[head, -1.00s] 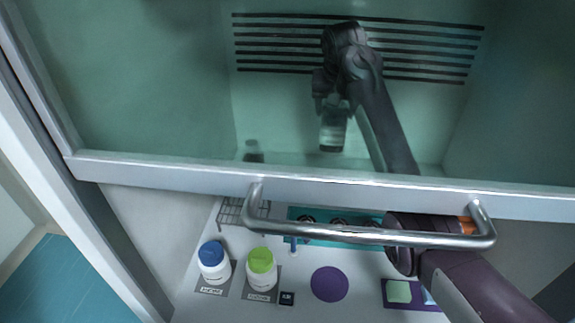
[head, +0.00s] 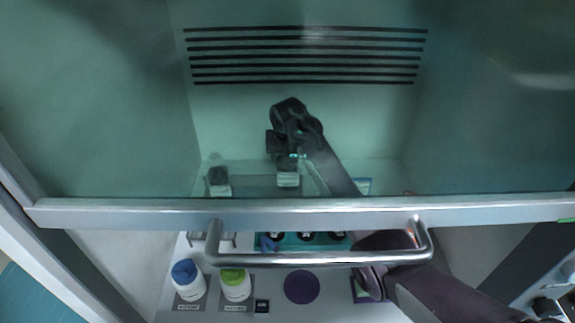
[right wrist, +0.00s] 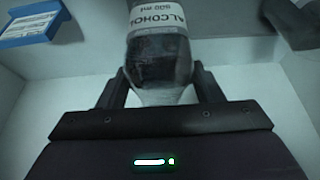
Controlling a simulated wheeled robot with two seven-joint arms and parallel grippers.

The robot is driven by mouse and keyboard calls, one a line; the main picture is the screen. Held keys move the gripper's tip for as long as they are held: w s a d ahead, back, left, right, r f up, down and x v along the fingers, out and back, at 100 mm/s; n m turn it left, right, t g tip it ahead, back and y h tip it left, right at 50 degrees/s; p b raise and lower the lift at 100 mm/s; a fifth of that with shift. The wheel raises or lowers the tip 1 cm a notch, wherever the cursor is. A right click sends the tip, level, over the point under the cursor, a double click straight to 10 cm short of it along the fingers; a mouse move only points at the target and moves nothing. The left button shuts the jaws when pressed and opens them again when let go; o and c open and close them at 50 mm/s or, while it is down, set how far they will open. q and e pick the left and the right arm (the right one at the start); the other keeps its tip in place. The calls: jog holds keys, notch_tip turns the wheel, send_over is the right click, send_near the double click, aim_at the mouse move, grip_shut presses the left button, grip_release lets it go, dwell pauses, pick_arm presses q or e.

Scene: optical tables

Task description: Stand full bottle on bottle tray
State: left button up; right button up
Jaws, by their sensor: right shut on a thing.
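A clear bottle with a white label reading ALCOHOL 500 ml (right wrist: 160,18) sits between the two fingers of my right gripper (right wrist: 160,90) in the right wrist view. In the head view my right gripper (head: 287,158) is behind the glass, shut on this bottle (head: 288,180), which hangs below it and looks about upright. A grey, flat tray-like surface (head: 250,186) shows behind the glass left of the held bottle. I cannot tell whether the bottle touches it. A second, dark-topped bottle (head: 218,182) stands at its left. My left gripper is not in view.
The glass sash's metal frame (head: 130,213) and handle (head: 320,259) cross in front of my right arm. Below are a blue-capped jar (head: 187,281), a green-capped jar (head: 235,285), a purple disc (head: 301,287) and a teal rack (head: 290,242). A blue-framed label (right wrist: 30,22) is at upper left.

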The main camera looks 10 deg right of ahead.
notch_tip(320, 180, down, 4)
jog(key=shift+r+p, duration=0.1)
jog(key=shift+p, duration=0.35)
jog(key=shift+f, duration=0.25)
jog(key=shift+f, duration=0.15)
jog(key=o, duration=1.3)
jog(key=b+v, duration=0.2)
jog(key=v, duration=1)
